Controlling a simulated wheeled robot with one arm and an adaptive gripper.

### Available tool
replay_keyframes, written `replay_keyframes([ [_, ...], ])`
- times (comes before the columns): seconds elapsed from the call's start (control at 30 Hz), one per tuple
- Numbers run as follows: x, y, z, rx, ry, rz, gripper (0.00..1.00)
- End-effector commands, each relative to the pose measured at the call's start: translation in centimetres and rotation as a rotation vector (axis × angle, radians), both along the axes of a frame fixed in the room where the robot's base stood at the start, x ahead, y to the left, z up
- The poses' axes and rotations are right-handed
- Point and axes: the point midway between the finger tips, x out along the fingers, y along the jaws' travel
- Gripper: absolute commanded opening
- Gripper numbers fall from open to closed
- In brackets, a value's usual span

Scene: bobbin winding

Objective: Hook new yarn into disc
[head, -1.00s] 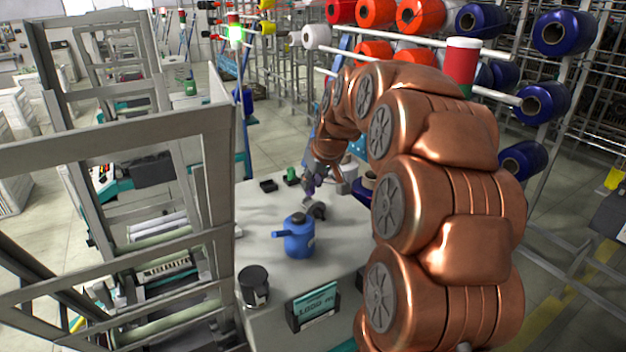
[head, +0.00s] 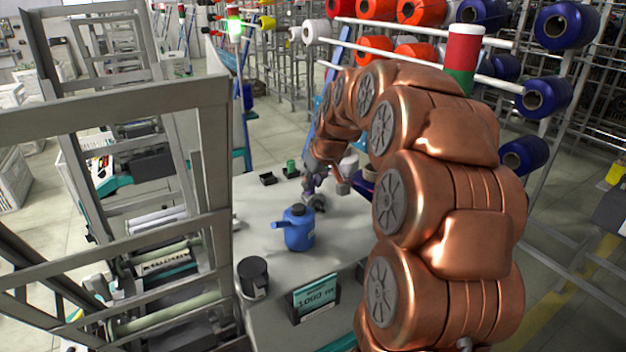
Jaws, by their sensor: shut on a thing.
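My copper-coloured arm reaches over the grey table (head: 270,220). My gripper (head: 312,192) is low over the table, behind the blue can, and its fingers are small and partly blurred here. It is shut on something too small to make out. A dark rounded piece (head: 318,203) lies right by the fingertips; I cannot tell whether it is the disc or whether the fingers touch it. The yarn strand cannot be made out. A dark blue spool (head: 364,186) is partly hidden behind my arm.
A blue can with a spout (head: 298,230) stands in front of my gripper. A black cup (head: 253,277) and a display sign (head: 314,298) stand at the front. A green spool (head: 291,168) and a black tray (head: 267,178) are farther back. A grey metal frame (head: 215,150) borders the left.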

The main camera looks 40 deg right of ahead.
Motion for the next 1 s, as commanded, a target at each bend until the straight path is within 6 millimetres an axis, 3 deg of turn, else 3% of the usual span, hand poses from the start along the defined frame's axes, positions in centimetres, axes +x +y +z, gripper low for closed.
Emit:
replay_keyframes([
  [0.6, 0.0, 0.1, -0.7, 0.0, 0.0, 0.0, 0.0],
  [1.0, 0.2, 1.5, -0.6, 0.002, -0.001, 0.001, 0.0],
])
